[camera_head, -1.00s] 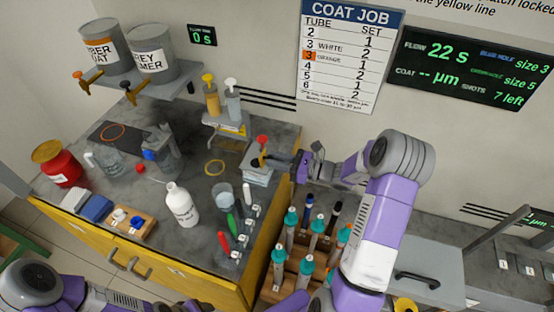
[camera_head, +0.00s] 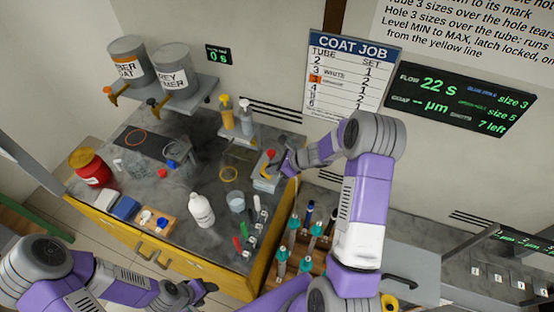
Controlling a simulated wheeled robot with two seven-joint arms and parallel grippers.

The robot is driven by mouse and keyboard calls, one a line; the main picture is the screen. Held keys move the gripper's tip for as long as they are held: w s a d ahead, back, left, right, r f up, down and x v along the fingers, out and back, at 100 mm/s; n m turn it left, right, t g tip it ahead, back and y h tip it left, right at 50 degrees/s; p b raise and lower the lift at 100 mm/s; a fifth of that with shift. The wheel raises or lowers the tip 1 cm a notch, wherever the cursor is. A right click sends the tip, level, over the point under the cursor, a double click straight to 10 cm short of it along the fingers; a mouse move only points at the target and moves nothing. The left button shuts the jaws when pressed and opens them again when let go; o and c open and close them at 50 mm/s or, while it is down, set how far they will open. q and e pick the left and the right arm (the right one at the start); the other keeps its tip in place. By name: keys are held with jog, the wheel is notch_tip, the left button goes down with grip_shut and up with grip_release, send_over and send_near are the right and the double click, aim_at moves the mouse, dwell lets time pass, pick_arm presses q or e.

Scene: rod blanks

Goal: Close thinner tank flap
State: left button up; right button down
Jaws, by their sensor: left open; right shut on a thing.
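A small pale grey box with a red knob (camera_head: 271,153) on top stands at the back right of the bench; it looks like the thinner tank (camera_head: 264,185). My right gripper (camera_head: 279,160) is at the top of this box, shut on a small part that looks like its flap. The gripper hides most of that part, so I cannot tell the flap's angle. My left gripper (camera_head: 203,289) is open and empty, low in front of the bench's yellow front, away from the tank.
A white bottle (camera_head: 202,211), a clear cup (camera_head: 236,202) and colored-handled tools stand on the bench. A rack of teal-capped tubes (camera_head: 300,260) stands right of it. A red can (camera_head: 91,168) is at the left.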

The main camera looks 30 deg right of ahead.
aim_at(264, 167)
jog(key=w+a+g+h+p, duration=0.1)
jog(key=p, duration=0.4)
jog(key=g+h+p, duration=0.2)
jog(key=p, duration=0.3)
jog(key=shift+w+a+r, duration=0.15)
jog(key=shift+w+a, duration=0.2)
jog(key=shift+w, duration=0.05)
jog(key=shift+w+a+f+g+h+p, duration=0.15)
jog(key=shift+w+f+g+h+p, duration=0.1)
jog(key=shift+g+h+p, duration=0.5)
jog(key=shift+w+a+f+g+h, duration=0.25)
jog(key=shift+g+h, duration=0.2)
jog(key=shift+g, duration=0.3)
jog(key=shift+f+p, duration=0.1)
jog(key=shift+p, duration=0.2)
jog(key=c, duration=1)
grip_release()
jog(key=r, duration=0.5)
jog(key=r+b, duration=0.1)
jog(key=r, duration=0.1)
jog(key=shift+s+d+r, duration=0.25)
